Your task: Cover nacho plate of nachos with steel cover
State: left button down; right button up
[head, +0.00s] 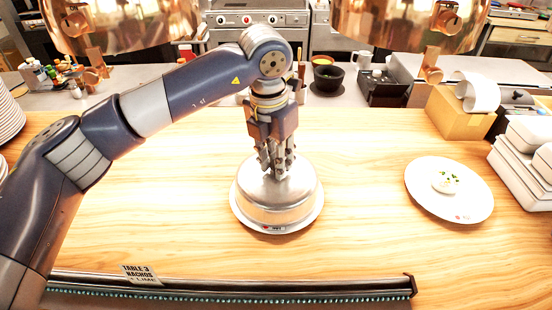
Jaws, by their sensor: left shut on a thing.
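The steel cover (268,205) is a shiny round dome in the middle of the wooden counter. It sits over a white plate (306,224), whose rim shows around the cover's lower edge. The cover looks level; I cannot tell whether it rests fully on the plate. Any nachos under it are hidden. My left gripper (278,168) points down at the top of the cover and is shut on it, hiding its handle. My right gripper is not in view.
A white plate (476,202) with a small garnished portion lies to the right. White containers (520,168) and a cardboard box (456,118) stand at the right. A ticket reading "Table 3 nachos" (141,274) stands at a front rail (230,287). Copper lamps (120,22) hang above.

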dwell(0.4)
pick_arm(q)
jog(key=shift+f+b, duration=0.1)
jog(key=shift+b, duration=0.3)
jog(key=c, duration=0.7)
grip_release()
jog(key=shift+c, duration=0.2)
jog(key=shift+r+p, duration=1.2)
jog(key=shift+r, duration=1.35)
